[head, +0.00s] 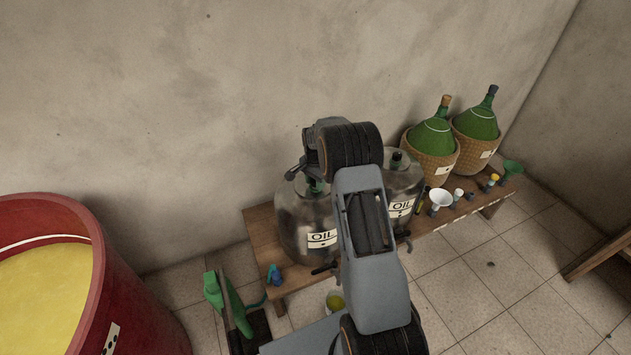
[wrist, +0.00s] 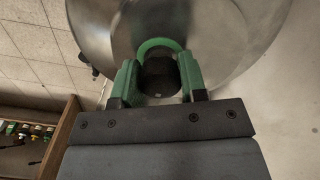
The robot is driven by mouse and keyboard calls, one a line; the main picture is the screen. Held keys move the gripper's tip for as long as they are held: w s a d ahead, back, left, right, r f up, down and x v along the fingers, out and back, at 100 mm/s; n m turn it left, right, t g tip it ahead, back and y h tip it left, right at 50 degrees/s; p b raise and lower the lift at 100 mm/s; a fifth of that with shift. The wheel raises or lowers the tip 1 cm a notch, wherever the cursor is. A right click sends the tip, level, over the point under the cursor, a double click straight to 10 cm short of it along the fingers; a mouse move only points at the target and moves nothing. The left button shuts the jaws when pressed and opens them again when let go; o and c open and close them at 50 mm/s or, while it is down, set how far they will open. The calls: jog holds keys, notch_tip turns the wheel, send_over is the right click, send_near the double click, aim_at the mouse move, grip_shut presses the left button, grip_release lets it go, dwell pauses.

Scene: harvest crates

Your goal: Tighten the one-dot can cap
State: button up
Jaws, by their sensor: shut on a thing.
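Two metal oil cans stand on a low wooden bench: the left can (head: 303,222) and the right can (head: 404,188), each with an OIL label. I cannot make out dots on either label. My gripper (head: 313,187) is over the top of the left can. In the wrist view my gripper (wrist: 158,82) has its green fingers on both sides of a dark cap (wrist: 158,72), shut on it. A green ring shows just behind the cap. The metal can top (wrist: 220,35) spreads out around it. The right can's dark cap (head: 397,158) shows beside my arm.
Two green wicker bottles (head: 431,135) (head: 477,122) stand to the right on the bench (head: 262,228). A red vat (head: 125,290) of yellow liquid stands at left, with a green nozzle (head: 226,297) nearby.

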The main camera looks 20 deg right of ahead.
jog(key=shift+w+r, duration=0.1)
jog(key=shift+r, duration=0.1)
jog(key=o, duration=0.9)
jog(key=shift+f, duration=0.1)
notch_tip(320, 180, up, 14)
jog(key=shift+f+p, duration=0.1)
jog(key=shift+p, duration=0.75)
